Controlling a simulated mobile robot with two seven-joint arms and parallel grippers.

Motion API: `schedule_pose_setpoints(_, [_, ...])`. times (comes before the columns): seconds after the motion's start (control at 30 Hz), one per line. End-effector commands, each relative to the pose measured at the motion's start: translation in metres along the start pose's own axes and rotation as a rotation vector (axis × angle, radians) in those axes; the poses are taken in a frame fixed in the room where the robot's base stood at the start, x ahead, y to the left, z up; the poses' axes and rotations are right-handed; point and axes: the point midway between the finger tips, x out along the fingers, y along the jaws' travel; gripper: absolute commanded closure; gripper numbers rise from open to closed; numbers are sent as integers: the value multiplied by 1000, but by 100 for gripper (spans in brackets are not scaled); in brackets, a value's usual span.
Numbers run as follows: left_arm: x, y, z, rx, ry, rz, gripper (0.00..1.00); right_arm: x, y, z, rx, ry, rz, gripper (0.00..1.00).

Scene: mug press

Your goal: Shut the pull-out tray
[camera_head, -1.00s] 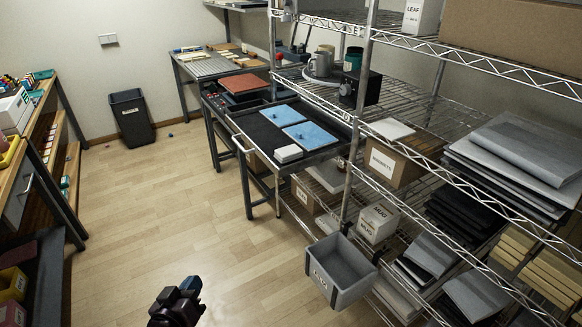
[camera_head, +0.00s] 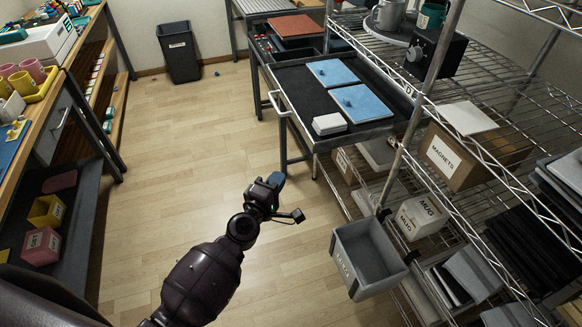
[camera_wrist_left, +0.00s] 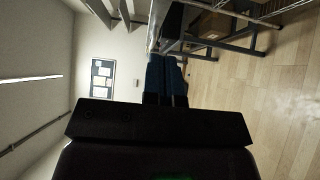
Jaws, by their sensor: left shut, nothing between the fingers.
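The pull-out tray (camera_head: 296,91) is a dark, shallow tray with a metal rim and a pale bar handle (camera_head: 281,104) on its left-facing front. It stands pulled out beside the wire shelving. Two blue panels (camera_head: 332,73) and a small white block (camera_head: 329,124) lie on it. My left gripper (camera_head: 278,181) is shut and empty, in the air over the floor, below and in front of the handle and apart from it. Its blue fingers (camera_wrist_left: 166,77) are together in the left wrist view, in front of a table frame. My right gripper is not in view.
A grey bin (camera_head: 370,258) hangs on the wire shelving right of my left gripper, near a MUG box (camera_head: 421,217). A MAGNETS box (camera_head: 457,155) sits on a shelf. A workbench (camera_head: 45,110) stands at left; the floor between is clear.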

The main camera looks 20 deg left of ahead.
Motion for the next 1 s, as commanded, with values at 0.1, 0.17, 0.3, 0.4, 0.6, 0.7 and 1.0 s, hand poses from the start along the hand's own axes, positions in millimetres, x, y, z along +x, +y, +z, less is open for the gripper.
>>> schedule_pose_setpoints(0.1, [18,1,1,2,-1,2,100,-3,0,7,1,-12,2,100])
schedule_pose_setpoints(0.17, [28,0,1,2,-1,2,100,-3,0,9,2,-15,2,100])
schedule_pose_setpoints(0.3, [50,0,0,3,-1,1,100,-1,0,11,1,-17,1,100])
schedule_pose_setpoints(0.4, [65,-1,0,3,-1,0,100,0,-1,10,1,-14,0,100])
schedule_pose_setpoints(0.6, [94,-1,4,2,-2,0,100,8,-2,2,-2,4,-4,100])
schedule_pose_setpoints(0.7, [103,-1,14,2,-2,0,100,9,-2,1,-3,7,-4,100])
schedule_pose_setpoints(1.0, [117,0,28,3,-1,0,100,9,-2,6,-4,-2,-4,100])
